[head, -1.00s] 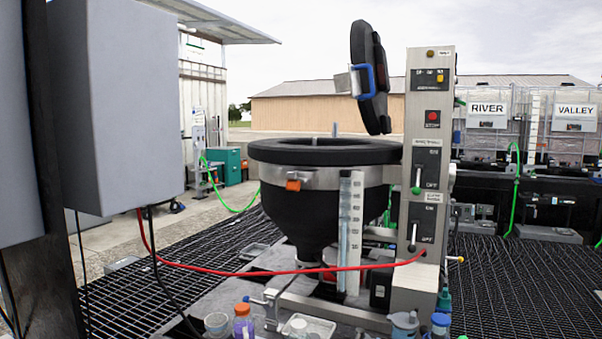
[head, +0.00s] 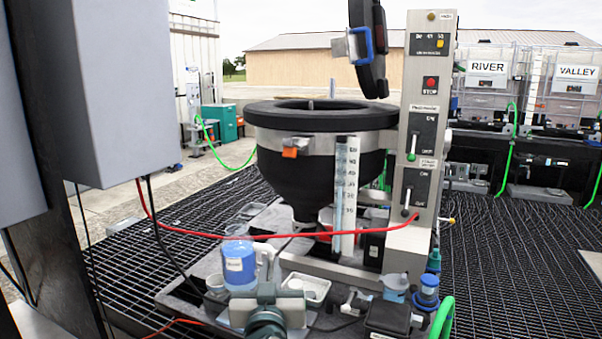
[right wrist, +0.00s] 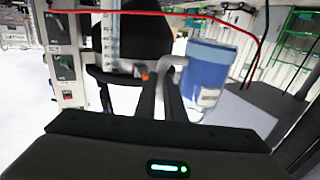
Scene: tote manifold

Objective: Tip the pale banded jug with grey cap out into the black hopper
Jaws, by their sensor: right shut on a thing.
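The held jug (head: 240,264) is see-through, with blue contents, a pale upper part and a white label. It looks upright, low in front of the hopper. No grey cap shows on it. My right gripper (head: 268,290) is shut on its pale handle. In the right wrist view, upside down, the fingers (right wrist: 162,95) are at the handle beside the blue jug (right wrist: 210,75). The black hopper (head: 320,160) stands behind and above the jug. Its thick rim (head: 325,116) is open at the top, with the black lid (head: 372,60) raised. My left gripper is not in view.
A red hose (head: 290,236) crosses in front of the hopper, near the jug. A white scale strip (head: 345,185) and a steel control post (head: 420,140) stand right of the jug. Blue-capped containers (head: 426,290) stand at front right. A grey box (head: 120,90) fills the upper left.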

